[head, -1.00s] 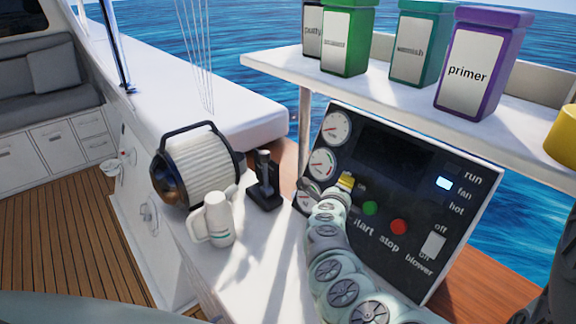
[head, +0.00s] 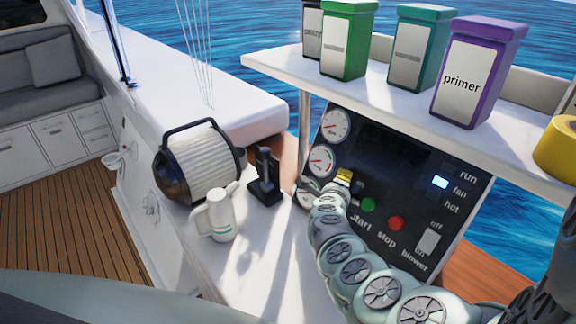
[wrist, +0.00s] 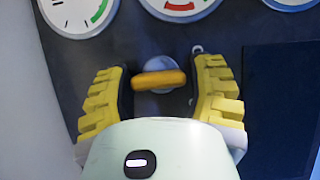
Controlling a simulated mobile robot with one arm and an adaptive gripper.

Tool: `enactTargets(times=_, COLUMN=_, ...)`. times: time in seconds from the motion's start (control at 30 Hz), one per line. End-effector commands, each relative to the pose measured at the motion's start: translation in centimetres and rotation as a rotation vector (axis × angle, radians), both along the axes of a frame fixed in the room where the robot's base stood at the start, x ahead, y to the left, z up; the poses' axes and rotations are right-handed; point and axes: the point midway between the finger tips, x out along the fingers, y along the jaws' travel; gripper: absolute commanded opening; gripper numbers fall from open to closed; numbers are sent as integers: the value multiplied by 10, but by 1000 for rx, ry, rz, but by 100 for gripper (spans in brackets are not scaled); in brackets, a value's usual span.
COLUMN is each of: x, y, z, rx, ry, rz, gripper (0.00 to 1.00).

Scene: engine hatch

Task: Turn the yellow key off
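The yellow key (wrist: 159,79) sits in a round silver lock on the dark panel in the wrist view, with its bow lying nearly level across the picture. My gripper (wrist: 161,88) has its two yellow padded fingers either side of the key, with gaps left and right of it. The gripper is open and holds nothing. The key cannot be made out there behind the gripper.
The panel carries a green start button (head: 368,205), a red stop button (head: 396,223) and a white blower switch (head: 428,241). A shelf (head: 400,100) with several paint cans overhangs it.

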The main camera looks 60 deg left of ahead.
Motion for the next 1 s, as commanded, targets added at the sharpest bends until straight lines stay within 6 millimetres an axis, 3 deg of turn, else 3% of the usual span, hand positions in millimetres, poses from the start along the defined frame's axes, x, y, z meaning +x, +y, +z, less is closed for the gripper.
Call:
enactTargets(times=0.2, x=0, y=0, z=0, rx=0, ry=0, rz=-1, gripper=78)
enactTargets(times=0.77, x=-11, y=-3, z=4, rx=8, ry=5, rz=2, gripper=78)
enactTargets(times=1.0, x=-20, y=-15, z=9, rx=1, ry=4, rz=-4, gripper=78)
